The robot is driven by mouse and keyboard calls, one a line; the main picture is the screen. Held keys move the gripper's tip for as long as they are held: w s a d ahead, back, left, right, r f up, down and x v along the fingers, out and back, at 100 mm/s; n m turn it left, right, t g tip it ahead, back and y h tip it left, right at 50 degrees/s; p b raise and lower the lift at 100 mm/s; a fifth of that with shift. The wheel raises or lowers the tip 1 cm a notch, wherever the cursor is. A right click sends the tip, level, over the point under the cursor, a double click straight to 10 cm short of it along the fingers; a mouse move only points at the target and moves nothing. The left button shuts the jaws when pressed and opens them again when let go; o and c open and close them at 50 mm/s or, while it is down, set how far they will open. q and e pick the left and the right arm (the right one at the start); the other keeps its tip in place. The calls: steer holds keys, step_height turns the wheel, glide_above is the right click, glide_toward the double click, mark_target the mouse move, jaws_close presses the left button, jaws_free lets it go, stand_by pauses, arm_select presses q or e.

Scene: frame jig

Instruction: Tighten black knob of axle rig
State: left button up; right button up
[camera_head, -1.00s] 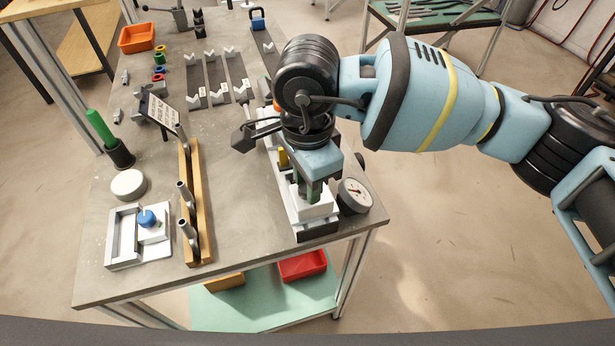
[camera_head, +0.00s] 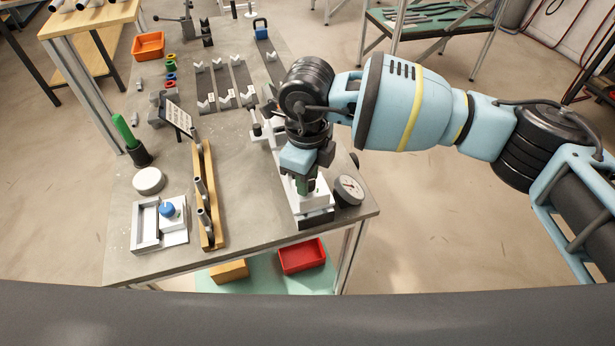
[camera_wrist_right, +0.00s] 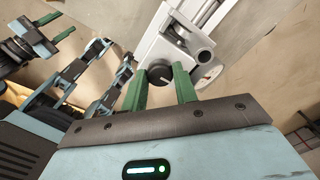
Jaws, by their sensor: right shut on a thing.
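The axle rig is the white fixture (camera_head: 311,203) on a dark base near the right front of the table; my right arm hides part of it in the head view. In the right wrist view its black knob (camera_wrist_right: 160,74) with a white mark sits at the end of the light grey rig body (camera_wrist_right: 160,48). My right gripper (camera_wrist_right: 163,82) has its green fingers on either side of the knob and is shut on it. The right gripper also shows in the head view (camera_head: 305,186), pointing down at the rig. My left gripper (camera_wrist_right: 60,25) shows only in the right wrist view, empty, fingers apart.
A round dial gauge (camera_head: 348,190) stands just right of the rig. A wooden rail (camera_head: 208,205) with metal pegs, a white tray with a blue knob (camera_head: 167,210) and a white disc (camera_head: 148,180) lie to the left. Bare table lies between rail and rig.

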steer(key=shift+r+m, duration=0.1)
steer(key=shift+m, duration=2.1)
steer(key=o, duration=1)
steer(key=shift+r, duration=3.9)
